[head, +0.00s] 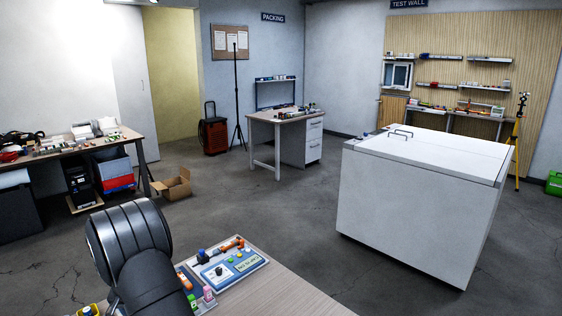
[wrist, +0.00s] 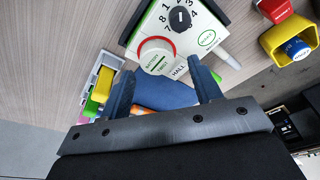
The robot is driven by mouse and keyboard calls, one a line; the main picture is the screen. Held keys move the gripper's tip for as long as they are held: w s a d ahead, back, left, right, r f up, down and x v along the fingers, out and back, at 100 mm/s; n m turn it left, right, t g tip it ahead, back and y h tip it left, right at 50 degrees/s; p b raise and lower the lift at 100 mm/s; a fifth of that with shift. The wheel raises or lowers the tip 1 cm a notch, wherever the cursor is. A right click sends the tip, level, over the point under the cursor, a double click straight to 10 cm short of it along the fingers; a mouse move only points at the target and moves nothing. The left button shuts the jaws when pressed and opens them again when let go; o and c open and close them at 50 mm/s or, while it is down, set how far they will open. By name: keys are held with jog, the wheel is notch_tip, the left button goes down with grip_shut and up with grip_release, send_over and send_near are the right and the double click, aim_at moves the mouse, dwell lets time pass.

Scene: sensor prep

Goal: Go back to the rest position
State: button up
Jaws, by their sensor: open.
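My gripper (wrist: 160,68) shows in the wrist view with its two dark fingers spread apart. A rounded blue thing (wrist: 165,94) shows between the fingers; I cannot tell whether they touch it. Just beyond the fingertips is a white device (wrist: 205,40) with a black numbered dial, a red-ringed round part and a label reading HALL. In the head view my dark arm fills the lower left and my fingers cannot be made out there. Beside it, on the wooden bench (head: 285,293), lies a board (head: 254,260) with a dial, coloured buttons and an orange-and-black item.
In the wrist view a yellow holder (wrist: 272,42) with a blue-topped item is at the upper right, and coloured parts in a pale rack (wrist: 100,80) are at left. In the head view a large white chest (head: 410,210) stands right, with open floor before it.

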jog(key=shift+w+f, duration=0.15)
jog(key=shift+f, duration=0.5)
jog(key=shift+w+f, duration=0.15)
jog(key=shift+f, duration=0.5)
jog(key=shift+c, duration=0.2)
jog(key=c, duration=0.6)
